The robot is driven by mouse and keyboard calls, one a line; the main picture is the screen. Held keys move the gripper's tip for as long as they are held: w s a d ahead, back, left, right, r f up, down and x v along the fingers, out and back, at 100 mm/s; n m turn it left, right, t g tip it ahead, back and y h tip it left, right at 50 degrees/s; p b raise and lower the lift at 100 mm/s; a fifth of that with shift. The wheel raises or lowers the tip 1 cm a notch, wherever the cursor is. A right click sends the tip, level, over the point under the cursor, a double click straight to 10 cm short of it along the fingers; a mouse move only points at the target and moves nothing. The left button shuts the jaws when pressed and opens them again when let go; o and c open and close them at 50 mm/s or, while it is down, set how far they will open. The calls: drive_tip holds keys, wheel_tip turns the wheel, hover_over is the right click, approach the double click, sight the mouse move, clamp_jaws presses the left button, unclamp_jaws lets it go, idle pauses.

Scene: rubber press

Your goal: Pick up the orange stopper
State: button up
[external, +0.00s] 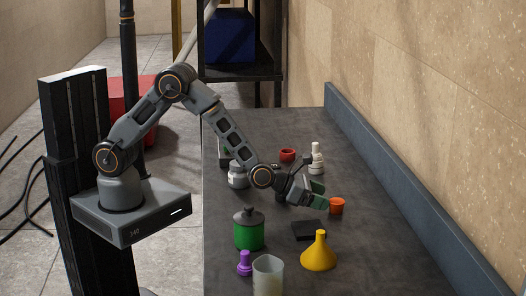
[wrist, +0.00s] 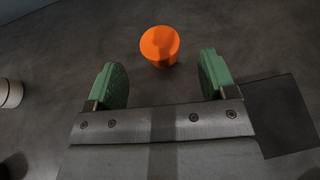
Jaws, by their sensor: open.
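The orange stopper (external: 337,206) stands on the dark grey table, just to the right of my gripper (external: 318,194) in the external view. In the wrist view the orange stopper (wrist: 160,45) is a short round piece with a wider top, upright at the upper middle. My gripper (wrist: 160,84) is open and empty, its two green finger pads apart. The stopper lies ahead of the fingertips, roughly centred between them, and is not touched by either. Nothing hides it in the wrist view.
A flat black square (external: 309,230) lies near the stopper; it also shows in the wrist view (wrist: 281,113). A yellow funnel (external: 319,255), green jar (external: 249,232), purple piece (external: 244,264) and translucent cup (external: 268,275) stand in front. A white piece (external: 316,160) and red ring (external: 288,155) stand behind.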

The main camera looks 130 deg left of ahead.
sight(334, 201)
drive_tip(key=shift+p+x, duration=0.9)
drive_tip(key=shift+x, duration=1.95)
drive_tip(key=shift+r, duration=0.1)
drive_tip(key=c, duration=1)
